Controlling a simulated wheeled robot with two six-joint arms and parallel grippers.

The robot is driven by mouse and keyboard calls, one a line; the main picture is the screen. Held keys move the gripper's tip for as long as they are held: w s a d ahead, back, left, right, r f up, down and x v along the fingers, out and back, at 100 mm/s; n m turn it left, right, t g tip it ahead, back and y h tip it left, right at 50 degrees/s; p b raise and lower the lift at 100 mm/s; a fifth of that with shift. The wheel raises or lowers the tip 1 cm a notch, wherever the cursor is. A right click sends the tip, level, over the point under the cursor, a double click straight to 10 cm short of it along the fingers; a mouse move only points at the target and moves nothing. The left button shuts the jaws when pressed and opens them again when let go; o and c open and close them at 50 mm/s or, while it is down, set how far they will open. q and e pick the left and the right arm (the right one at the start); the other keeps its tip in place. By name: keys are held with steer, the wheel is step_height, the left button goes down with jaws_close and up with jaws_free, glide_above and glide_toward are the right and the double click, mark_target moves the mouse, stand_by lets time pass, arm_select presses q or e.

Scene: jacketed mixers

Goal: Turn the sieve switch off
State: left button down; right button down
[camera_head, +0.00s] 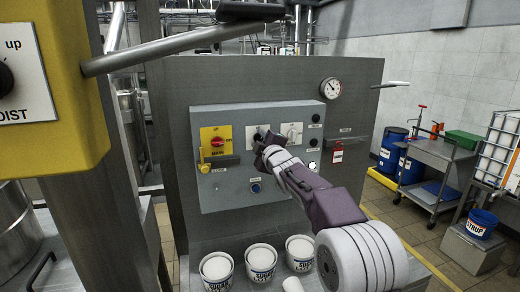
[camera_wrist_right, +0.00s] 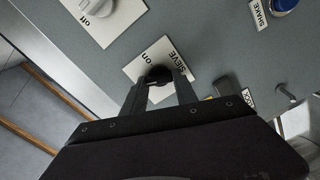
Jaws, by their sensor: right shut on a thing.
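The sieve switch is a black knob on a white plate (camera_wrist_right: 136,66) marked "SIEVE" and "on", in the right wrist view. The knob (camera_wrist_right: 157,74) sits between the fingers of my right gripper (camera_wrist_right: 159,88), which is shut on it. Most of the knob is hidden by the fingers, and its pointing direction cannot be told. In the head view my right gripper (camera_head: 266,147) is against the grey control panel (camera_head: 225,192), in front of the sieve plate. My left gripper does not show.
A yellow main switch plate (camera_head: 209,134) with a red knob is left of the gripper. Another white switch plate (camera_head: 297,128) is close on the right. A blue button (camera_head: 256,188) lies below. White tubs (camera_head: 262,262) stand under the panel. A grey cart (camera_head: 440,155) stands right.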

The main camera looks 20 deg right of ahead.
steer(key=shift+f+n+b, duration=0.1)
steer(key=shift+n+b, duration=0.75)
steer(key=shift+n, duration=1.45)
steer(key=c, duration=1)
jaws_free()
steer(key=shift+o, duration=0.2)
steer(key=s+b, duration=0.2)
steer(key=s, duration=0.7)
steer(key=shift+b, duration=0.4)
steer(key=shift+d+f, duration=0.1)
